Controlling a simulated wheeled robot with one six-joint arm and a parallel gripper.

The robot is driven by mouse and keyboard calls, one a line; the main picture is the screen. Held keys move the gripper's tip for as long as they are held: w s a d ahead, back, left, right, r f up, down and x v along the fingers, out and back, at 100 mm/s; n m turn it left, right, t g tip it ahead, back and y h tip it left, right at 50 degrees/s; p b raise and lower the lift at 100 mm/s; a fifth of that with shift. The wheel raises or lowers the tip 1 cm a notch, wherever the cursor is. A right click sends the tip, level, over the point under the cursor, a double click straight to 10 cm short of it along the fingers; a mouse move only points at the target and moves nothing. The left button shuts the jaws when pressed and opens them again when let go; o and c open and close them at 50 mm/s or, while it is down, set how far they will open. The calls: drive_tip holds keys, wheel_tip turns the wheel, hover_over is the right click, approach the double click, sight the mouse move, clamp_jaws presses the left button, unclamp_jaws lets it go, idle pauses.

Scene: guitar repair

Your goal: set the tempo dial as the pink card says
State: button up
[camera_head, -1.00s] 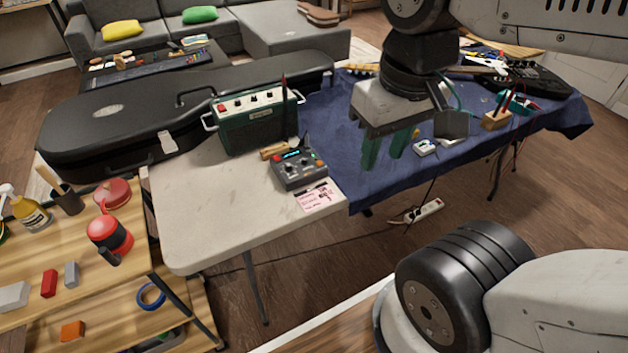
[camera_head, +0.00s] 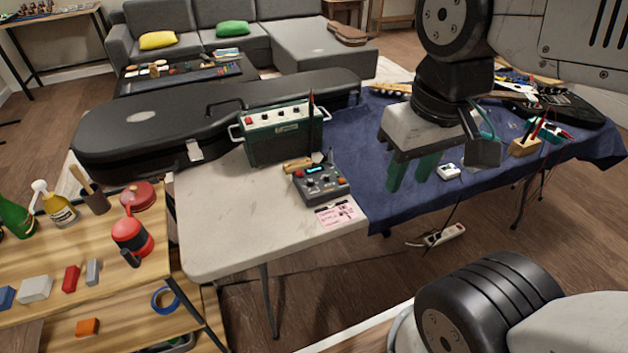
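The pink card (camera_head: 337,213) lies flat near the front edge of the light table; its writing is too small to read. A grey pedal-like box (camera_head: 322,188) with several knobs and a lit blue display stands just behind the card. Which knob is the tempo dial, and its setting, I cannot tell. My gripper (camera_head: 410,176) points down over the blue cloth, to the right of the box and apart from it. Its two green fingers are spaced apart with nothing seen between them.
A green amplifier (camera_head: 280,134) stands behind the box, and a black guitar case (camera_head: 130,138) lies behind that. The light table's left part (camera_head: 225,215) is clear. A wooden block with tools (camera_head: 524,147) and a small white box (camera_head: 448,171) sit on the blue cloth (camera_head: 375,150).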

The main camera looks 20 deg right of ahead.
drive_tip(key=shift+o, duration=0.4)
drive_tip(key=n+t+h, duration=0.2)
drive_tip(key=n+h, duration=0.1)
drive_tip(key=n, duration=2.4)
approach(310, 181)
drive_tip(key=shift+w+d+f, duration=0.15)
drive_tip(key=shift+w+f, duration=0.15)
drive_tip(key=shift+f, duration=0.25)
drive_tip(key=x, duration=0.6)
drive_tip(key=shift+w+d+f, duration=0.1)
drive_tip(key=shift+f, duration=0.3)
